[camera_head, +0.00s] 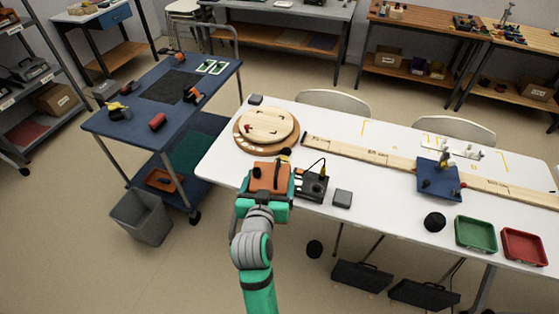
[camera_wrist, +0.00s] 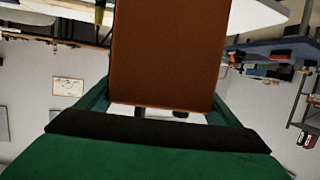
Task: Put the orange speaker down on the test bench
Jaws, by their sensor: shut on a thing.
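The orange speaker (camera_head: 269,176) is a boxy block held in my gripper (camera_head: 266,190), at the front edge of the white bench (camera_head: 382,196) in the head view. In the wrist view the speaker (camera_wrist: 165,50) fills the upper middle as a plain brown-orange face between the green fingers of my gripper (camera_wrist: 160,98). My gripper is shut on it. The speaker overlaps the bench edge in the picture; I cannot tell whether it touches the bench top. Its far side is hidden.
A round wooden turntable (camera_head: 266,127) lies just beyond the speaker. A black device with a cable (camera_head: 312,185) stands close on its right, with a small grey box (camera_head: 342,198) beyond. A blue cart (camera_head: 150,95) stands left, a grey bin (camera_head: 141,217) below it.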

